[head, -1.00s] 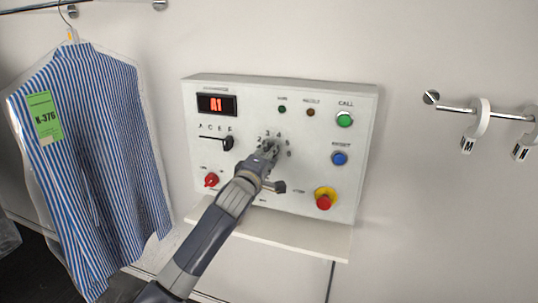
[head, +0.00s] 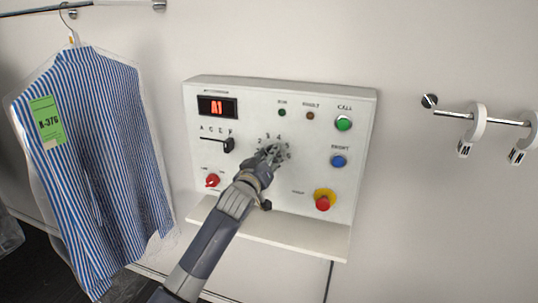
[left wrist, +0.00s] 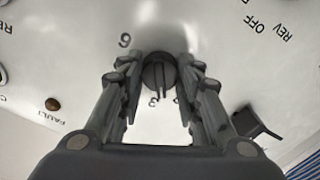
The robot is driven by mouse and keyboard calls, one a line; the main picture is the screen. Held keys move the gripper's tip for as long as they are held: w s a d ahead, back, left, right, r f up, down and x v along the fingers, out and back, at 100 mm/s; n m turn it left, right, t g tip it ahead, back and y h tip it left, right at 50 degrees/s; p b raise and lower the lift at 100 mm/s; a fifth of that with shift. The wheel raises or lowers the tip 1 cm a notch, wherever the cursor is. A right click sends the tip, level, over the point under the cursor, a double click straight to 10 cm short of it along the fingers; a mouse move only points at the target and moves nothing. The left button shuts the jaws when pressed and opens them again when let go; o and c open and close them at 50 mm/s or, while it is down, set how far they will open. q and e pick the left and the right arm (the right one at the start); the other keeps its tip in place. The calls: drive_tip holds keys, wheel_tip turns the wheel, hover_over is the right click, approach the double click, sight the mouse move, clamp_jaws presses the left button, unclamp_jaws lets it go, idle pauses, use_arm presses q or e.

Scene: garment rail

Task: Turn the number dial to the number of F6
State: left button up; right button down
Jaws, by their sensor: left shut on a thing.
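The control panel (head: 300,110) is a white box on the wall with a red display (head: 217,106) reading A1. The letter slider (head: 228,145) stands at the right end of its A-C-E-F scale, by F. My left gripper (head: 270,154) is at the number dial and largely covers it in the head view; digits show around it. In the left wrist view the dark round dial (left wrist: 159,72) sits between the fingertips of my left gripper (left wrist: 160,80), which is shut on it. A digit 3 shows just below the dial. My right gripper is out of view.
The panel also has a green button (head: 343,123), a blue button (head: 339,160), a red emergency button (head: 323,201) and a red switch (head: 212,180). A shelf (head: 270,235) juts out below. A striped shirt (head: 95,150) hangs at left; a short rail (head: 480,117) is at right.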

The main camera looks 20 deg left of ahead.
use_arm(q)
drive_tip(key=m+p, duration=0.6)
drive_tip(key=m, duration=2)
drive_tip(key=shift+m+p, duration=0.4)
drive_tip(key=shift+f+m, duration=0.1)
drive_tip(key=shift+m, duration=0.2)
drive_tip(key=o, duration=1.1)
drive_tip(key=s, duration=1.2)
drive_tip(key=shift+a, duration=0.2)
